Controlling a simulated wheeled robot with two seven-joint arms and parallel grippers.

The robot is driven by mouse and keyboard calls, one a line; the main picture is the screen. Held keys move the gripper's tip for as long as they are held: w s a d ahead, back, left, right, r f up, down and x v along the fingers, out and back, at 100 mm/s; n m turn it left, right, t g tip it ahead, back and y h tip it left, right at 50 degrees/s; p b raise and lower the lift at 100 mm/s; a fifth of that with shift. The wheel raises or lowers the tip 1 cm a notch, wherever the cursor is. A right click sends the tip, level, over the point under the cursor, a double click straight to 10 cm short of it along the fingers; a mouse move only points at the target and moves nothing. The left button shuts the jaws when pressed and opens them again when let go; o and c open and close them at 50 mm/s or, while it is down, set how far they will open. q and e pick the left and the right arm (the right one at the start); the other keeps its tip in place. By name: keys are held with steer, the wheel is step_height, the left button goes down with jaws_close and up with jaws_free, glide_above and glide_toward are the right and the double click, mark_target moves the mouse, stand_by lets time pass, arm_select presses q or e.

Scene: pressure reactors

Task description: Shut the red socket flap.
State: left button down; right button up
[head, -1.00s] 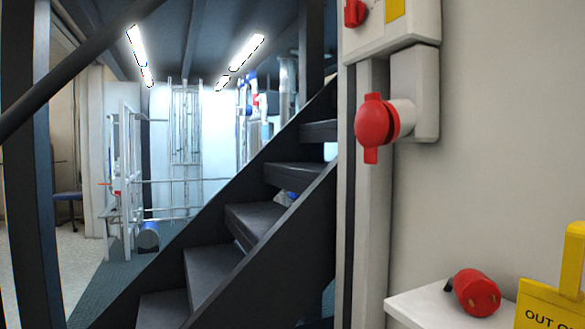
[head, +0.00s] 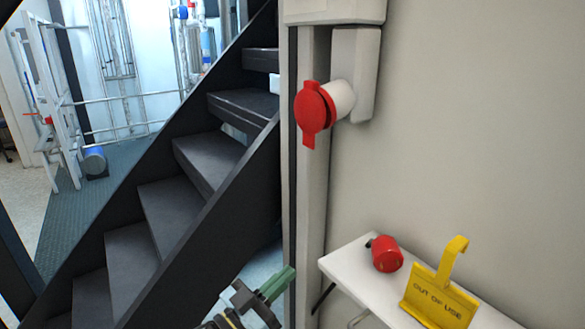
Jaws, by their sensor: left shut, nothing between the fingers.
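The red socket flap (head: 310,108) is a round disc with a tab pointing down. It sits at the front of a white socket (head: 341,97) that sticks out to the left from a wall box. A thin dark gap shows between the flap and the red ring behind it; I cannot tell exactly how far the flap stands open. My left gripper (head: 279,283) is at the bottom of the head view, well below the flap and touching nothing. Its green fingers are together and empty. My right gripper is out of view.
A white shelf (head: 345,262) on the right holds a red plug (head: 386,254) and a yellow "OUT OF USE" tag (head: 437,297). Dark stairs (head: 185,205) rise on the left beside a narrow wall post. The space in front of the socket looks clear.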

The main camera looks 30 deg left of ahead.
mark_target(307, 135)
arm_select(q)
steer(key=s+a+r+m+t+h+p, duration=0.1)
steer(key=a+r+t+h+p, duration=0.15)
steer(key=r, duration=0.55)
steer(key=s+a+r+m+t+h+p, duration=0.1)
steer(key=s+a+r+t+h+p, duration=0.2)
steer(key=r, duration=0.4)
steer(key=shift+g+y, duration=0.25)
steer(key=shift+g, duration=0.3)
steer(key=p+x, duration=0.1)
steer(key=x, duration=0.3)
steer(key=w+f+p+x, duration=0.1)
steer(key=x, duration=0.3)
steer(key=w+p+x, duration=0.1)
steer(key=x, duration=0.3)
steer(key=shift+w+a+f+p, duration=0.1)
steer(key=shift+w+a+p, duration=0.15)
steer(key=shift+p, duration=0.05)
steer(key=shift+w+d, duration=0.3)
steer(key=shift+w, duration=0.35)
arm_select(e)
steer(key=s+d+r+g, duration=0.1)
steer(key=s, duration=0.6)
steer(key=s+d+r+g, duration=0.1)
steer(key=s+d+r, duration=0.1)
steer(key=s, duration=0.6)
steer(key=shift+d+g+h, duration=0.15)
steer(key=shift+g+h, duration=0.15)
